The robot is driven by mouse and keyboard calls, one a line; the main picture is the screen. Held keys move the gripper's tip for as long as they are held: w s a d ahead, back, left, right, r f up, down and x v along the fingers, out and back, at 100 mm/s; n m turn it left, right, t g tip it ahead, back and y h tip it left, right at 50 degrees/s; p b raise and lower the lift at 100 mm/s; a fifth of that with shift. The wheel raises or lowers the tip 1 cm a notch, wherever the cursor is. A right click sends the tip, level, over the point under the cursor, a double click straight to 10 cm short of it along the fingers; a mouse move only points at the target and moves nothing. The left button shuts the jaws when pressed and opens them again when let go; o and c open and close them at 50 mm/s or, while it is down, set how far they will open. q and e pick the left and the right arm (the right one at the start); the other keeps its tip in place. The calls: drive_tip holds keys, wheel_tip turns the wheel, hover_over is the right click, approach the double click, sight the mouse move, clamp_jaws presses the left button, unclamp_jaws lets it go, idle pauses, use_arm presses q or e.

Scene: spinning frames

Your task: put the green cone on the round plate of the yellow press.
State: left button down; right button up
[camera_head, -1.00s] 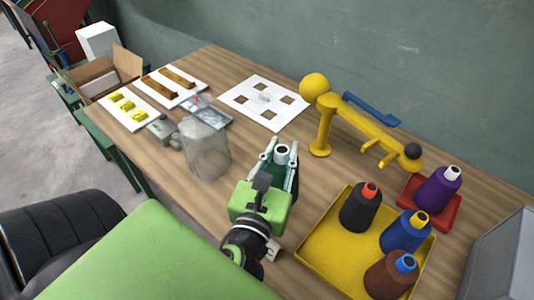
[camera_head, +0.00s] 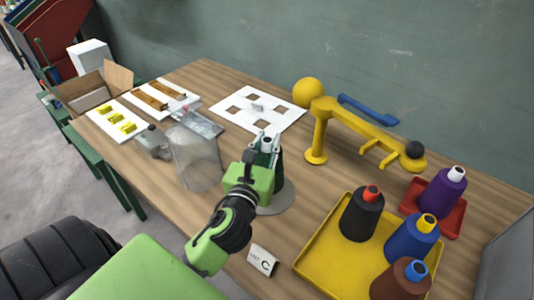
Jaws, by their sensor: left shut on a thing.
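The green cone (camera_head: 279,172) is dark green with a pale tip that has a dark hole. My left gripper (camera_head: 264,158) is shut on it, with its fingers around the upper part. The cone looks upright. It shows in front of a grey round disc (camera_head: 281,204) on the table; I cannot tell whether it touches the disc. The yellow press (camera_head: 322,122) stands to the right and behind, with a yellow ball, a long arm and a black knob. Its round plate (camera_head: 316,157) is at the foot of its post and is bare. My right gripper is not in view.
A yellow tray (camera_head: 318,266) holds black, blue and brown cones at the right front. A purple cone (camera_head: 441,190) stands on a red tray (camera_head: 455,221). A clear cylinder (camera_head: 196,160) stands left of my gripper. A white card (camera_head: 262,260) lies near the front edge.

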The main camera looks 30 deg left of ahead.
use_arm(q)
drive_tip(key=shift+w+a+f, duration=0.15)
drive_tip(key=f, duration=0.1)
drive_tip(key=f+b, duration=0.1)
drive_tip(key=f, duration=0.1)
drive_tip(key=shift+w+a+f, duration=0.1)
drive_tip(key=shift+w+f, duration=0.1)
drive_tip(key=shift+f, duration=0.05)
drive_tip(key=c, duration=1.8)
unclamp_jaws()
drive_tip(key=shift+f, duration=0.2)
drive_tip(key=shift+s, duration=0.1)
